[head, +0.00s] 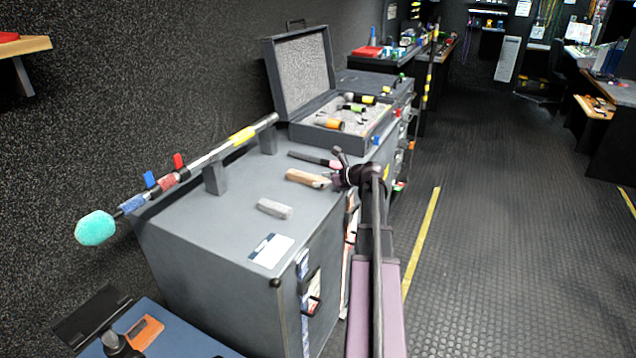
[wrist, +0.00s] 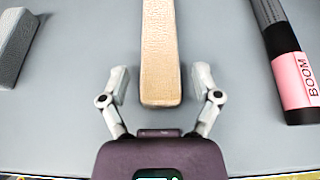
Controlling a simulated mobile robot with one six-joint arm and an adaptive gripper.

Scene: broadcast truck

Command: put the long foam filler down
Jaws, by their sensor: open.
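A long tan block (head: 306,178), which looks like the long foam filler, lies on the grey top of a large equipment case (head: 215,240). In the wrist view the block (wrist: 161,45) points away from me, its near end between my fingertips. My gripper (wrist: 161,84) is open, with a gap on each side of the block. In the head view my gripper (head: 334,180) is at the block's right end, low over the case's right edge. The block's underside is hidden.
A shorter grey block (head: 274,209) and a dark tube (head: 314,158) with a pink "BOOM" label (wrist: 298,78) lie on either side. A boom pole (head: 205,158) rests on stands along the left. An open foam-lined case (head: 335,120) stands behind. Bare top surrounds the white card (head: 271,250).

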